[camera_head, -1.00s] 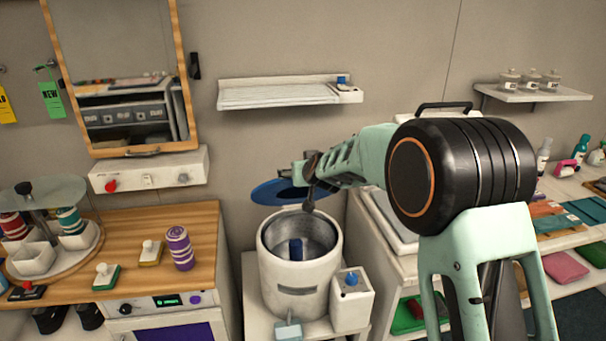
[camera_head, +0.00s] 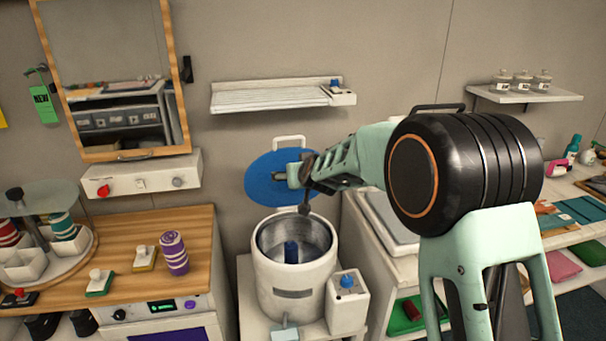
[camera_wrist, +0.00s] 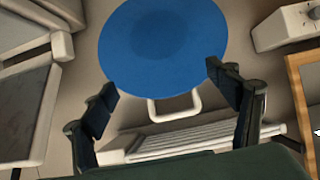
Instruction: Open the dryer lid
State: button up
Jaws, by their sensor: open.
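The dryer (camera_head: 292,289) is a white round tub on a low stand, with a metal drum and a blue post inside. Its blue lid (camera_head: 266,182) stands raised and steeply tilted behind the open top. A white loop handle (camera_head: 290,141) is at the lid's upper edge. In the wrist view the lid (camera_wrist: 165,45) fills the top middle, and its handle (camera_wrist: 176,114) lies between the spread fingers. My gripper (camera_head: 290,177) is in front of the lid in the head view. In the wrist view my gripper (camera_wrist: 160,78) is open and empty; contact with the lid cannot be told.
A white control box (camera_head: 346,300) with a blue knob is at the dryer's right. A wooden counter (camera_head: 205,246) is left, and a white cabinet (camera_head: 369,253) is right. A wall shelf (camera_head: 270,96) hangs above the lid.

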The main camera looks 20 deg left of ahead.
jog(key=v, duration=1.1)
jog(key=shift+w, duration=0.1)
